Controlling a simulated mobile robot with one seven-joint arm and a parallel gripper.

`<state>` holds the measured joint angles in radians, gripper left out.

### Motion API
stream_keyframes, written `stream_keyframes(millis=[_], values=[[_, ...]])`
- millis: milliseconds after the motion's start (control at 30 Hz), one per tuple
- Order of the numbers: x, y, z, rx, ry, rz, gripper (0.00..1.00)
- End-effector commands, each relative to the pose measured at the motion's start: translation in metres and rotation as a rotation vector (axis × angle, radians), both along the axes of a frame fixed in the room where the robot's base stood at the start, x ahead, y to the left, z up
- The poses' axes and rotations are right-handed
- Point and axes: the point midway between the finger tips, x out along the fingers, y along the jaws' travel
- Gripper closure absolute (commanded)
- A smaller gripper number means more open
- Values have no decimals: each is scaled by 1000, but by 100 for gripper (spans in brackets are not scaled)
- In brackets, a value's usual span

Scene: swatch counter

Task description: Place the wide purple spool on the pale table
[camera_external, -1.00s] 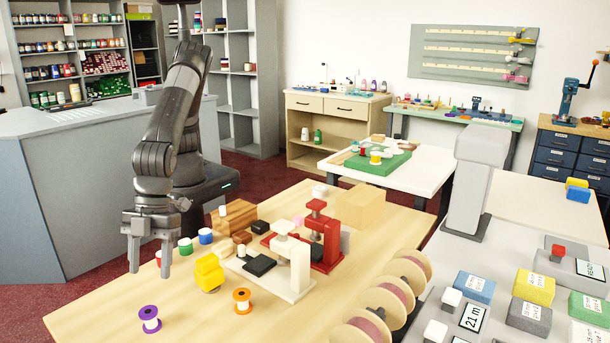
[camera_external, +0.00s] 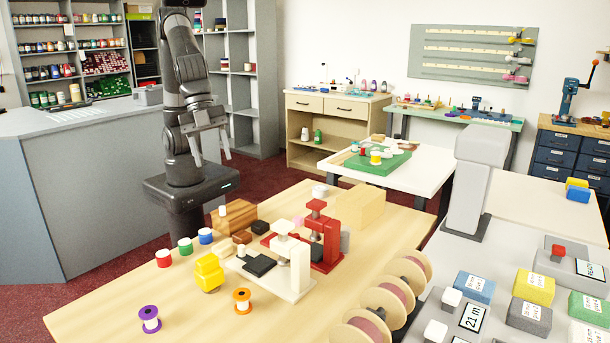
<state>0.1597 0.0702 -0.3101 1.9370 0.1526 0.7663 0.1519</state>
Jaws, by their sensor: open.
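A wide purple spool (camera_external: 150,319), with purple flanges and a white core, stands upright on the pale wooden table (camera_external: 108,292) near its front left edge. My gripper (camera_external: 212,160) is open and empty. It is raised beyond the table's far left edge, well away from the purple spool. An orange spool (camera_external: 242,301) stands to the right of the purple one.
A white press (camera_external: 292,265) and a red press (camera_external: 320,235) stand mid-table. The front left of the table is mostly clear.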

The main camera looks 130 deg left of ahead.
Motion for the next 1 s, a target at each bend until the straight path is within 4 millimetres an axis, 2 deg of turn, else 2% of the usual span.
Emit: stream_keyframes(millis=[33, 200, 500, 700, 800, 1000], values=[[-12, 20, 11, 2, -14, 44, 43], [-55, 79, 33, -8, -35, 188, 43], [-145, 164, 47, -79, -67, 438, 43], [-201, 199, 39, -153, -79, 579, 43], [-220, 208, 33, -183, -80, 623, 43], [-236, 215, 27, -213, -80, 662, 43]])
